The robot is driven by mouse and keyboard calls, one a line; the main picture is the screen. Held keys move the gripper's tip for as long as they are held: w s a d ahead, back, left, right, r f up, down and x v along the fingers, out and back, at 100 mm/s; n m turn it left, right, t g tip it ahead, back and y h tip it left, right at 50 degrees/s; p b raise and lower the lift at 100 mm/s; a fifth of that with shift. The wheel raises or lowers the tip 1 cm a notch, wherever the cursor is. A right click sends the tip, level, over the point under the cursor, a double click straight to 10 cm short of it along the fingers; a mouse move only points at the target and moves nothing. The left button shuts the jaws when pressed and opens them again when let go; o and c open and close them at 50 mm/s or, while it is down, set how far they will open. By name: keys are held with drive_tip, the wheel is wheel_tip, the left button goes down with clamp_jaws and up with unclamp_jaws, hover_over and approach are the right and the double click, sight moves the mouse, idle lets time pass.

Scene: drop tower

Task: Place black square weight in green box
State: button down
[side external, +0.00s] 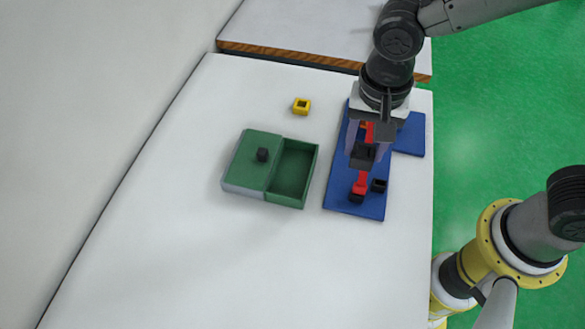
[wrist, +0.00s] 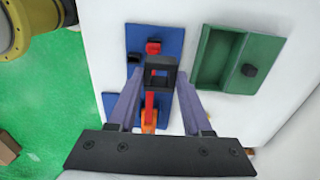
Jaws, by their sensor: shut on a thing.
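My gripper (side external: 364,150) is shut on the black square weight (side external: 362,157), over the blue board. In the wrist view, the weight (wrist: 162,64) shows as a hollow dark square between the fingertips (wrist: 161,80). The green box (side external: 292,172) stands left of the board in the side view. Its green lid (side external: 246,160) with a black knob (side external: 262,155) covers the left part, and the right part is open and looks empty. The box also shows at right in the wrist view (wrist: 213,57). Whether the weight touches anything below is unclear.
The blue board (side external: 345,197) carries a red piece (side external: 361,180) and a small black square piece (side external: 379,186). An orange piece (wrist: 148,127) lies partly hidden under my gripper. A yellow square piece (side external: 301,106) sits behind the box. The white table (side external: 230,260) is clear in front.

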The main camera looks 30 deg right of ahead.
drive_tip(key=w+a+f, duration=0.2)
drive_tip(key=w+f, duration=0.1)
drive_tip(key=w+a+f, duration=0.3)
drive_tip(key=w, duration=0.1)
drive_tip(key=w+a+f, duration=0.2)
drive_tip(key=w+f, duration=0.1)
drive_tip(key=shift+w+a, duration=0.15)
drive_tip(key=shift+a, duration=0.15)
drive_tip(key=shift+w+a+f, duration=0.1)
drive_tip(key=shift+f, duration=0.05)
drive_tip(key=shift+w+f, duration=0.1)
drive_tip(key=shift+f, duration=1.55)
drive_tip(key=shift+f, duration=0.2)
drive_tip(key=c, duration=0.6)
unclamp_jaws()
wheel_tip(320, 180, up, 12)
drive_tip(key=shift+r, duration=0.2)
